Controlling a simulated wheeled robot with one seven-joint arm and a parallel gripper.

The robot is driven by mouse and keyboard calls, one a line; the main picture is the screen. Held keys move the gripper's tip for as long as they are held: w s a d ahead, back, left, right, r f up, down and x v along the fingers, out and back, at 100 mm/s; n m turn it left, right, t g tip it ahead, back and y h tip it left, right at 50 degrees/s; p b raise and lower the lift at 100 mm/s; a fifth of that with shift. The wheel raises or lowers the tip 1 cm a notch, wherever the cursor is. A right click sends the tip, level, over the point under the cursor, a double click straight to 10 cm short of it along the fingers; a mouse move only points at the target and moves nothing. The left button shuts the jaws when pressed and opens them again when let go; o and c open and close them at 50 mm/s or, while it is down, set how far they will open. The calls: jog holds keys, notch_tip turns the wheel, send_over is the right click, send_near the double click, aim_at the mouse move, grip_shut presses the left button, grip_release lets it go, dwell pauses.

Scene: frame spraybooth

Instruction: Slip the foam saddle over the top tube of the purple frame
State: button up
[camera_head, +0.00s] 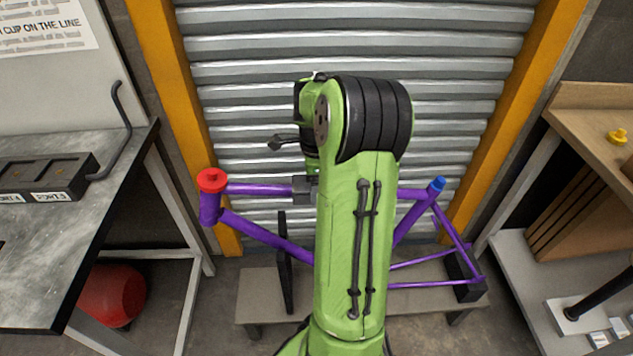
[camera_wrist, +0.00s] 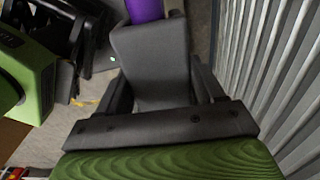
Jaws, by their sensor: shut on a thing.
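The purple frame (camera_head: 262,237) stands upright on a low bench, with a red cap at its head tube and a blue cap at its seat tube. Its top tube (camera_head: 262,189) runs level behind my arm. The grey foam saddle (camera_wrist: 155,58) is between the fingers of my gripper (camera_wrist: 162,88), which is shut on it. The purple tube comes out at the saddle's far end in the wrist view (camera_wrist: 144,9). In the head view a dark grey block (camera_head: 303,188) shows at the top tube beside my arm. My arm hides the tube's middle; how fully the saddle seats cannot be told.
The low grey bench (camera_head: 262,290) carries the frame on dark supports. A corrugated shutter (camera_head: 250,60) stands close behind. A dark worktable (camera_head: 70,210) with a black holder is at left. A wooden-topped shelf unit (camera_head: 590,120) with a yellow part is at right.

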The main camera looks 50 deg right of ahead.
jog(key=shift+f, duration=0.2)
jog(key=o, duration=1.1)
notch_tip(320, 180, up, 16)
jog(key=p, duration=0.6)
jog(key=shift+f+p, duration=0.1)
jog(key=shift+p, duration=0.2)
